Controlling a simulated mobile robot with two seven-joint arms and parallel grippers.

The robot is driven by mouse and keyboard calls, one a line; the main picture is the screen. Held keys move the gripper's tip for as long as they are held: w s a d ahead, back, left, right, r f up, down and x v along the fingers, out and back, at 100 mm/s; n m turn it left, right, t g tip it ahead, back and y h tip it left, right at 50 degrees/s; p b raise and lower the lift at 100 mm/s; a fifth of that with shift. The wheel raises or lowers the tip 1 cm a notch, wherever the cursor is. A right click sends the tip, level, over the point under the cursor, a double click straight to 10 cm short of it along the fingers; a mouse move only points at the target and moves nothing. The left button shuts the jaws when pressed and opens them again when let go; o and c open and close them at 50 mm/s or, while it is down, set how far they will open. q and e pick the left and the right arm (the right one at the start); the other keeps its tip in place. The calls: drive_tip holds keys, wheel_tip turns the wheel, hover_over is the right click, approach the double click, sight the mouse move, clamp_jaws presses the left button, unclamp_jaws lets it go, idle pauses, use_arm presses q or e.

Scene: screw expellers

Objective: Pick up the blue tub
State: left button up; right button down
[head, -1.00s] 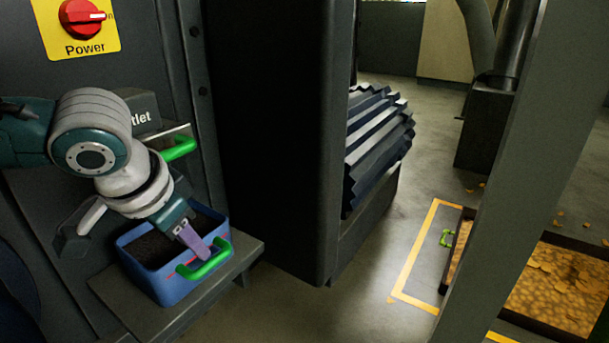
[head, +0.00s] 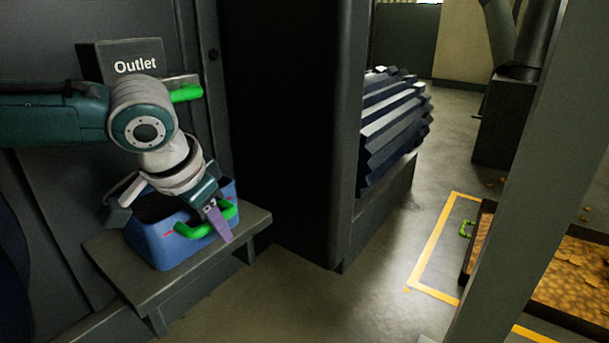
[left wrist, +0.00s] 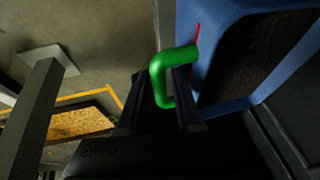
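The blue tub (head: 165,245) stands upright on a grey ledge under the outlet, with dark material inside. A green handle (head: 188,231) runs along its near side. My left gripper (head: 213,222) is at this handle, with one purple finger showing in front of it; the other finger is hard to make out. In the left wrist view, the two fingers (left wrist: 163,95) are apart, with the green handle (left wrist: 162,68) between them and the blue tub (left wrist: 212,75) to the right. No clear grip on the handle shows. My right gripper is not in view.
The outlet box (head: 125,62) and a second green handle (head: 186,93) are above the tub. A dark machine housing (head: 290,130) stands close to the right of the ledge (head: 150,285). A grey post (head: 510,190) stands at the right, with open floor (head: 375,270) between.

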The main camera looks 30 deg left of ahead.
use_arm(q)
clamp_jaws()
idle(1.4)
